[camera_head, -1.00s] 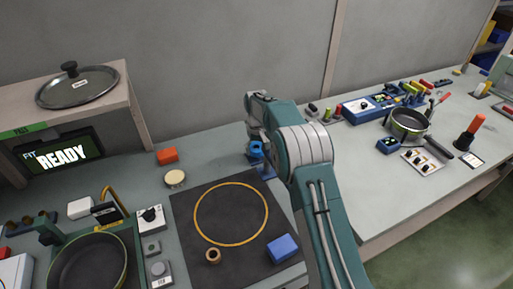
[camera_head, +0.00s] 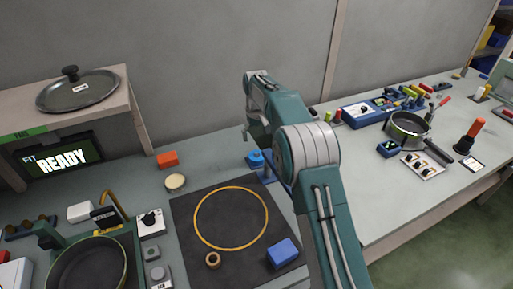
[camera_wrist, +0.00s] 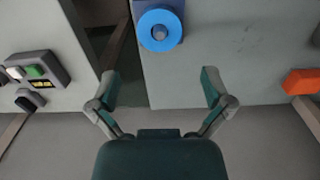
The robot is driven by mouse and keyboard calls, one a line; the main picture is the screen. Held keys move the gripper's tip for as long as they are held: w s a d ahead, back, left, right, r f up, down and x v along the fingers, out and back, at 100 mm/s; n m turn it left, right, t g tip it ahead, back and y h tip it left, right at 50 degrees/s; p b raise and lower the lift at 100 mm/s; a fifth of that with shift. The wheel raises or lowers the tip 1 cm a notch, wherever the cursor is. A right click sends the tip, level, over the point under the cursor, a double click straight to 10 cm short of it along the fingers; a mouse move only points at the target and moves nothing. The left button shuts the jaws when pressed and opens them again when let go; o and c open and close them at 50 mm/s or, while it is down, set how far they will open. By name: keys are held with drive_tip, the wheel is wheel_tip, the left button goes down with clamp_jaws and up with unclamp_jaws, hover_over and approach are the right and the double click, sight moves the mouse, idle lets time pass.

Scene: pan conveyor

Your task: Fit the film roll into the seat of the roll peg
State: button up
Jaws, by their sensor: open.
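A blue roll (camera_head: 255,158) with an open middle, which I take to be the film roll, is at the back edge of the table. Whether the roll is fully down in the seat cannot be told. My gripper (camera_wrist: 158,84) is open and empty, its fingers apart from the roll. In the head view my gripper (camera_head: 252,133) is above and just left of the roll.
A dark mat (camera_head: 185,218) with a yellow ring, a tan roll (camera_head: 213,260) and a blue block (camera_head: 283,252) lies in front. An orange block (camera_head: 167,160) and a round tan disc (camera_head: 175,182) stand left. A gap separates the right table (camera_head: 390,205).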

drive_tip(key=shift+r, duration=2.05)
